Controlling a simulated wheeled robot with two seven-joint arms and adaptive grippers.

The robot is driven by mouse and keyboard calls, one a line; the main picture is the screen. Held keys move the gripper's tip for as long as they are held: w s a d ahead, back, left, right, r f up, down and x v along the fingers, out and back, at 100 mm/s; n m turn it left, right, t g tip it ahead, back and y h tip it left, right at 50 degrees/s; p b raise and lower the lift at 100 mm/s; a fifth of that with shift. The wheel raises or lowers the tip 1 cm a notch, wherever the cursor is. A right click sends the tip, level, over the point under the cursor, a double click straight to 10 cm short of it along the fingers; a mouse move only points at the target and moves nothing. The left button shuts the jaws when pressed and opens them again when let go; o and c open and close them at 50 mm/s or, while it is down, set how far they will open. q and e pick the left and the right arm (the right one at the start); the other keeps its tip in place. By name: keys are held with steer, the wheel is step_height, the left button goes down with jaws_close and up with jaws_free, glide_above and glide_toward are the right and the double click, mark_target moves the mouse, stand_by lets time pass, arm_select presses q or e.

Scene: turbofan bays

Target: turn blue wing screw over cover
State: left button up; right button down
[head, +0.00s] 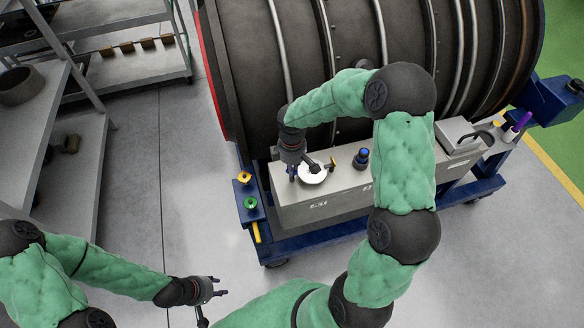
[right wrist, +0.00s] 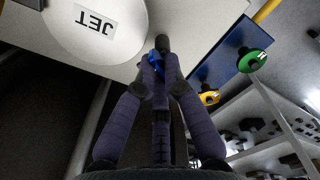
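The blue wing screw (right wrist: 156,60) is in the right wrist view, beside the rim of a white round cover (right wrist: 92,25) marked "JET". The cover (head: 312,175) lies on top of a long grey box in the head view. My right gripper (right wrist: 160,72) points down at the cover's left edge in the head view (head: 293,168). Its fingers close in on both sides of the blue wing screw and partly hide it. My left gripper (head: 219,287) is low in the head view, away from the box, its fingers apart and empty.
The grey box (head: 335,200) sits on a blue stand before a large dark engine casing (head: 300,60). A black blue-topped knob (head: 361,157) stands right of the cover. Yellow (head: 242,177) and green (head: 250,202) pieces sit left of the box. Shelves (head: 60,130) stand at far left; floor between is clear.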

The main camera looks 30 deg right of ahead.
stand_by(0.3)
steer(key=m+b, duration=0.2)
steer(key=m, duration=0.3)
steer(key=shift+m, duration=0.4)
steer(key=m+b, duration=0.1)
steer(key=m, duration=0.5)
steer(key=shift+s+b, duration=0.15)
steer(key=shift+b, duration=0.15)
steer(key=c, duration=1.3)
jaws_free()
steer(key=shift+r, duration=0.1)
step_height(320, 180, up, 12)
steer(key=shift+f, duration=0.1)
